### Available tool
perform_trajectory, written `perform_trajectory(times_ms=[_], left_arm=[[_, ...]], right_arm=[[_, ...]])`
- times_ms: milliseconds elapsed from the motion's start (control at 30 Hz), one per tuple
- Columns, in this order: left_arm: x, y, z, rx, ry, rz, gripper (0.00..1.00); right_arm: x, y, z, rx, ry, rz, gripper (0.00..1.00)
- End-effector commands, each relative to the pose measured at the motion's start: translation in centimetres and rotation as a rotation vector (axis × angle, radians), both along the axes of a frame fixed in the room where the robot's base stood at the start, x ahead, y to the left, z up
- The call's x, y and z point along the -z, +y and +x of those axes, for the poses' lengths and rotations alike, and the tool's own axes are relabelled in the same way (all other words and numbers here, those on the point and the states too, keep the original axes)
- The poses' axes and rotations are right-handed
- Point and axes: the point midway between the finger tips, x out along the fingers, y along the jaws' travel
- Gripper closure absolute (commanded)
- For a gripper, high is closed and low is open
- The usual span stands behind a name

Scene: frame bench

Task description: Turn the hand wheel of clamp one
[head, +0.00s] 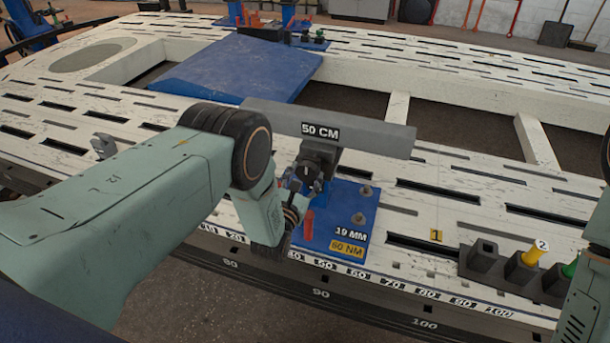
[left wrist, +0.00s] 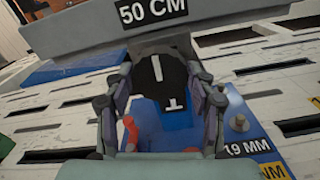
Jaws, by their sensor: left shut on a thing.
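In the left wrist view, the dark hand wheel (left wrist: 160,72) with a white mark lies between the fingers of my left gripper (left wrist: 163,98). The gripper is shut on the hand wheel. In the head view, my left gripper (head: 298,188) is at the near side of the clamp, partly hidden by my wrist. My right gripper is out of view.
A dark socket rack (head: 510,268) with yellow and green tools is at the right. A large blue panel (head: 235,68) lies behind.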

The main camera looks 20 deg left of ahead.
Motion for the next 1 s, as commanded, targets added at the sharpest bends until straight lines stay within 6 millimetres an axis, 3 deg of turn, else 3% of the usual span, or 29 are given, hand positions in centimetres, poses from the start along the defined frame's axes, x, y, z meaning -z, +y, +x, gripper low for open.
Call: perform_trajectory(times_ms=[667,700,933,1000], left_arm=[[-0.43,0.04,0.28,0.000,-0.008,-0.062,0.76],[-0.43,0.04,0.29,-0.001,-0.008,-0.062,0.43],[-0.22,0.03,0.15,0.000,-0.003,-0.061,0.23],[-0.18,0.03,0.12,0.000,-0.002,-0.060,0.21]], right_arm=[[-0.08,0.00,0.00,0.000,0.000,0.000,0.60],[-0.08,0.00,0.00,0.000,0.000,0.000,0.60],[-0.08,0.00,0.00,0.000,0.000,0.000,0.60],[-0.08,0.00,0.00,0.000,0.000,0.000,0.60]])
